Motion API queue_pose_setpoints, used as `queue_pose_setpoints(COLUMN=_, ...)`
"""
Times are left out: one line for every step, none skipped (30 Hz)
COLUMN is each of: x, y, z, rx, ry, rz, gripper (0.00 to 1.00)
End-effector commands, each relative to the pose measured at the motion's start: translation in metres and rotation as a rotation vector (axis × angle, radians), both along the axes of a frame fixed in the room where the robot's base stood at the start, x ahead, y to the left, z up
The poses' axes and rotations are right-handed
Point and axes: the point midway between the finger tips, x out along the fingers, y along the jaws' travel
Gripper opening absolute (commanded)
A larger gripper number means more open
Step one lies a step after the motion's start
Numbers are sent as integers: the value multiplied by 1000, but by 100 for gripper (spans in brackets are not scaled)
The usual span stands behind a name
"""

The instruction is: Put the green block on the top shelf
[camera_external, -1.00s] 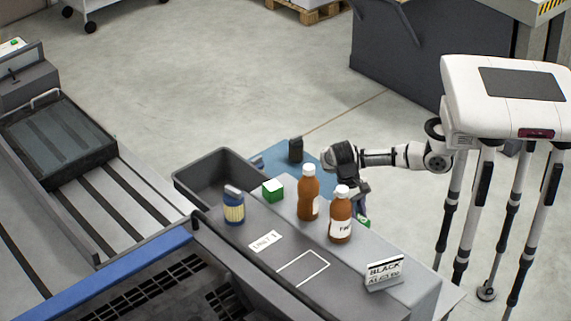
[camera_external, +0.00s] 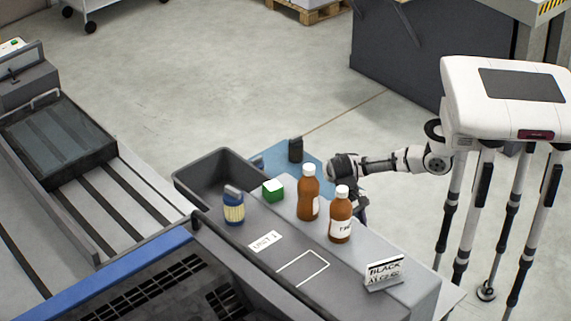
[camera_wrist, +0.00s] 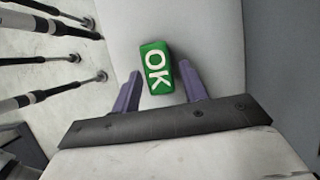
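A green block with white "OK" letters (camera_wrist: 156,69) lies on a light grey surface in the wrist view. My gripper (camera_wrist: 160,70) has its two purple fingers apart, one on each side of the block's near part. A gap shows on the right; on the left I cannot tell whether finger and block touch. In the external view my gripper (camera_external: 361,207) is low behind the brown bottles, partly hidden, and this block is not visible. The unit's grey top (camera_external: 325,262) carries another green block with a white top (camera_external: 272,191).
Two brown bottles (camera_external: 308,195) (camera_external: 340,217) stand close to my gripper. A blue-and-yellow container (camera_external: 234,207), a dark bin (camera_external: 213,177), a black canister (camera_external: 295,150) and a sign (camera_external: 384,272) are nearby.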

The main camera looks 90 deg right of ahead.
Motion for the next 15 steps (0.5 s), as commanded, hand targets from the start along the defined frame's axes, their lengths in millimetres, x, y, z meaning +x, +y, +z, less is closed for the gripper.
queue_pose_setpoints(x=0, y=0, z=0, rx=0, ry=0, rz=0, gripper=48)
queue_pose_setpoints(x=0, y=0, z=0, rx=0, ry=0, rz=0, gripper=48)
queue_pose_setpoints(x=0, y=0, z=0, rx=0, ry=0, rz=0, gripper=48)
queue_pose_setpoints(x=0, y=0, z=0, rx=0, ry=0, rz=0, gripper=48)
queue_pose_setpoints(x=0, y=0, z=0, rx=0, ry=0, rz=0, gripper=48)
queue_pose_setpoints(x=0, y=0, z=0, rx=0, ry=0, rz=0, gripper=48)
queue_pose_setpoints(x=0, y=0, z=0, rx=0, ry=0, rz=0, gripper=48)
queue_pose_setpoints(x=0, y=0, z=0, rx=0, ry=0, rz=0, gripper=48)
queue_pose_setpoints(x=0, y=0, z=1, rx=0, ry=0, rz=0, gripper=48)
queue_pose_setpoints(x=0, y=0, z=2, rx=0, ry=0, rz=0, gripper=48)
queue_pose_setpoints(x=0, y=0, z=3, rx=0, ry=0, rz=0, gripper=48)
queue_pose_setpoints(x=0, y=0, z=5, rx=1, ry=1, rz=0, gripper=48)
queue_pose_setpoints(x=1, y=-1, z=7, rx=0, ry=-1, rz=0, gripper=48)
queue_pose_setpoints(x=3, y=-2, z=10, rx=0, ry=-3, rz=-2, gripper=48)
queue_pose_setpoints(x=5, y=-4, z=15, rx=1, ry=-4, rz=-2, gripper=48)
